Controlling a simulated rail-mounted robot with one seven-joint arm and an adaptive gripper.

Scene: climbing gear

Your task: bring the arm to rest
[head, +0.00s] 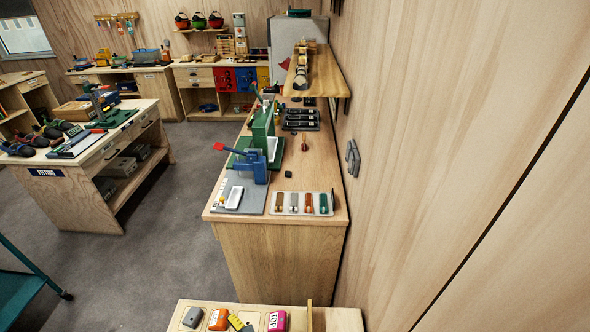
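The task names only my arm, and neither my arm nor my gripper can be made out in the head view. Whether the gripper is open, shut or holding anything is not shown. The nearest bench to the wall is a long wooden workbench (275,262). On it stand a blue press with a red handle (255,165) and a green press (263,125) behind it.
A tray (300,213) with several coloured pieces lies at the bench's near end. A wooden shelf (325,75) juts from the right wall. The fitting table (75,200) stands left. Grey floor (170,245) is clear between. A counter with small items (345,320) is closest.

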